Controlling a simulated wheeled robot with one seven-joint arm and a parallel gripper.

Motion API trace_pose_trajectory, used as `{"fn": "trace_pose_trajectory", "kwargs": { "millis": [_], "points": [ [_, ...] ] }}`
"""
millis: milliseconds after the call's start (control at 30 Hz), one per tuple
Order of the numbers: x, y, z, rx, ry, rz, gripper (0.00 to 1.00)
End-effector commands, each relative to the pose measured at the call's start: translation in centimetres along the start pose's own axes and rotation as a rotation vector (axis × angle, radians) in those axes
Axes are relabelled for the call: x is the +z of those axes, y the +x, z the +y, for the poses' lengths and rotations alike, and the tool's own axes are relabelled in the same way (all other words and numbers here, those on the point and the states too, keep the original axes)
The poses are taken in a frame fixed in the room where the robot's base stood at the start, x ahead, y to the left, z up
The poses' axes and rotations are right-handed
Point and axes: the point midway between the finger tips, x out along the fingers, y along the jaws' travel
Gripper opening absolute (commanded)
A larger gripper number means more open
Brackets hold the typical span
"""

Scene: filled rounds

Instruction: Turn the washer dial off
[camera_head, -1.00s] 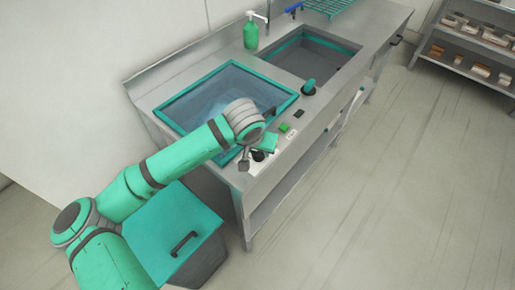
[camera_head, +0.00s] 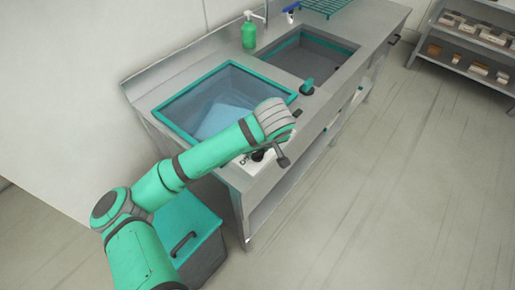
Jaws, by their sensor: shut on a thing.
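The washer (camera_head: 158,110) is a steel counter unit with a teal-framed glass lid, with pale cloth visible through the glass. A dark finger shows on the right side, over the counter's front edge. The dial's pointer and most of the markings are hidden.
A sink (camera_head: 310,58) and a teal knob (camera_head: 307,87) lie further right along the counter. A green soap bottle (camera_head: 249,33) stands behind. A teal-lidded bin (camera_head: 185,232) stands below my arm. Open floor lies right, with shelves (camera_head: 475,40) at the far right.

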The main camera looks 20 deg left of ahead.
Motion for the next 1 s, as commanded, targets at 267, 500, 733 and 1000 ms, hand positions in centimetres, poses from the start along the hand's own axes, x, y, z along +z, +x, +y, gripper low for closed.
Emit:
{"fn": "trace_pose_trajectory", "kwargs": {
  "millis": [267, 500, 733, 1000],
  "points": [
    [-0.19, 0.03, -0.21, -0.011, -0.022, 0.002, 0.14],
    [-0.2, 0.04, -0.23, -0.012, -0.022, 0.002, 0.14],
    [-0.11, 0.03, -0.13, -0.01, -0.019, 0.001, 0.55],
    [-0.1, -0.73, -0.01, -0.007, -0.016, 0.002, 0.55]
  ]
}}
